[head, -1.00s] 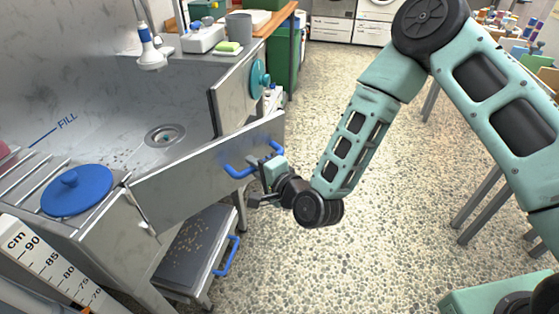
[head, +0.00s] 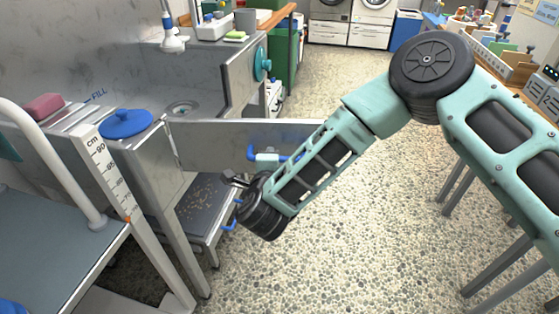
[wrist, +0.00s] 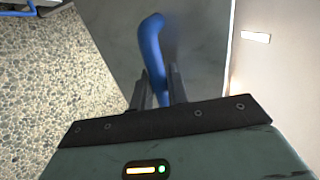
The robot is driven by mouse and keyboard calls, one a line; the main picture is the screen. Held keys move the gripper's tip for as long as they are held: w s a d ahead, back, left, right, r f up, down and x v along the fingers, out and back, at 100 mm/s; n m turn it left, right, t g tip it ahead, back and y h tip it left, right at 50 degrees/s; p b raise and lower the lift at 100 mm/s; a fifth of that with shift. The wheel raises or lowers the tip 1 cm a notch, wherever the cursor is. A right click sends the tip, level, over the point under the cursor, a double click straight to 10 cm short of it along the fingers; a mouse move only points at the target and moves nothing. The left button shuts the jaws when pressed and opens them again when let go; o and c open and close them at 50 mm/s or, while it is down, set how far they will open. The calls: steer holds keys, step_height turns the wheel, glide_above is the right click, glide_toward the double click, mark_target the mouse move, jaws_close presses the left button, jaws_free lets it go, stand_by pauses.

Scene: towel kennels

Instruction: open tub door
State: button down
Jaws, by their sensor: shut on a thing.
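The tub door (head: 215,146) is a grey metal panel hinged at its left on the steel tub's front. It stands swung outward, its free right end clear of the tub's right wall (head: 243,80). Its blue handle (head: 252,153) is on the outer face and also shows in the wrist view (wrist: 151,45). My gripper (wrist: 158,92) is shut on the handle, one dark finger on each side. In the head view my wrist and forearm hide part of the door and handle.
A step (head: 205,207) with a dark top stands below the door. A blue round lid (head: 126,123) and a pink block (head: 44,106) lie on the tub's left ledge. A grey table with a white rail (head: 55,165) is close at left. Speckled floor is open to the right.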

steer(key=shift+s+m+h, duration=0.3)
steer(key=shift+s+h, duration=0.1)
steer(key=shift+s, duration=0.1)
steer(key=c, duration=1.4)
jaws_free()
steer(key=shift+c, duration=0.2)
steer(key=shift+a, duration=0.1)
steer(key=v, duration=1.7)
steer(key=shift+s+b, duration=0.2)
steer(key=shift+b, duration=0.15)
